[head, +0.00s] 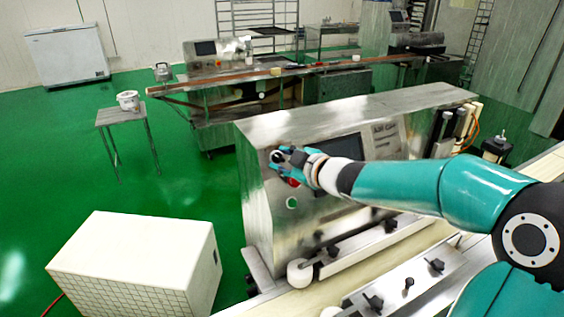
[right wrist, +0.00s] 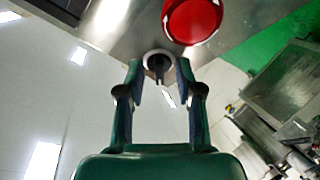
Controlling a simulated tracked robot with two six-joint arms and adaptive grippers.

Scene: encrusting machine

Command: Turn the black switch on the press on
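The press (head: 262,205) is a steel cabinet with a dark screen (head: 340,148) on its slanted front. The black switch (right wrist: 158,66) sits in a pale round collar on the panel in the right wrist view. In the head view my gripper largely hides it. My right gripper (head: 281,157) is at the upper left of the panel. In the right wrist view my right gripper (right wrist: 159,72) is open, with a fingertip on either side of the switch and visible gaps between. Contact cannot be told. My left gripper is not in view.
A red button (right wrist: 192,20) is close beside the switch; it also shows under my gripper in the head view (head: 293,182). A green button (head: 292,203) is lower. A white box (head: 135,255) stands at the front left. A conveyor table (head: 225,78) is behind.

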